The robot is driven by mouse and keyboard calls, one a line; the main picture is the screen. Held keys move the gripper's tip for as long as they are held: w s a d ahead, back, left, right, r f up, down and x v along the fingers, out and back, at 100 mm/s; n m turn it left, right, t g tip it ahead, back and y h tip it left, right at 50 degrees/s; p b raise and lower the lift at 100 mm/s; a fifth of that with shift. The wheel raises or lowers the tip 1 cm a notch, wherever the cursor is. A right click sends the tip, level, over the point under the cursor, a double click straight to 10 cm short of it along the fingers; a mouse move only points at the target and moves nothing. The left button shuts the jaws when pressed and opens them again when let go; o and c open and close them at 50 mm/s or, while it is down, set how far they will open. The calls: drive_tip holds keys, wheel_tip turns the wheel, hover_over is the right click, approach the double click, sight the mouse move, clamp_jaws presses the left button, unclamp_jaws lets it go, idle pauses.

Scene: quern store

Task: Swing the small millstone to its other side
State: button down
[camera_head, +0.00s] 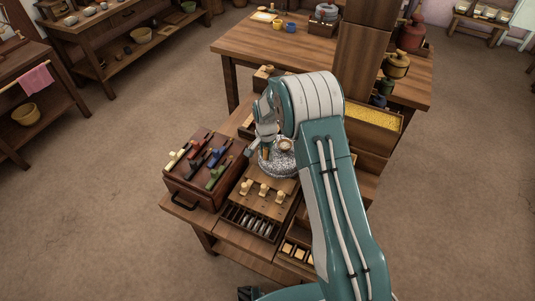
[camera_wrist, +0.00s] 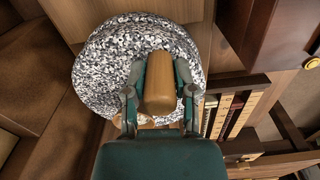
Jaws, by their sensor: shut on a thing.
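The small millstone (camera_wrist: 105,68) is a round, black-and-white speckled stone. In the head view the millstone (camera_head: 278,168) sits on the wooden bench, partly hidden by my arm. An upright wooden handle (camera_wrist: 160,82) stands on the stone, off its middle. My gripper (camera_wrist: 161,98) is shut on this handle, one finger on each side, over the stone's lower right part in the wrist view. My gripper (camera_head: 266,148) is small and partly hidden in the head view. A pale round piece at the stone's middle shows beside it.
Left of the stone is a brown case (camera_head: 205,172) with coloured-handled tools. In front are a board with pale knobs (camera_head: 263,190) and a slotted tray (camera_head: 250,222). A trough of yellow grain (camera_head: 372,122) and a wooden post (camera_head: 360,65) stand behind. Open floor lies left.

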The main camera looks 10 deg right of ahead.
drive_tip(key=shift+s+a+f, duration=0.1)
drive_tip(key=shift+s+f, duration=0.05)
drive_tip(key=shift+f, duration=0.05)
drive_tip(key=shift+c, duration=2.2)
unclamp_jaws()
drive_tip(key=shift+r, duration=0.15)
drive_tip(key=shift+r, duration=0.3)
drive_tip(key=r, duration=1.1)
drive_tip(key=shift+w+a, duration=0.1)
drive_tip(key=shift+w, duration=0.1)
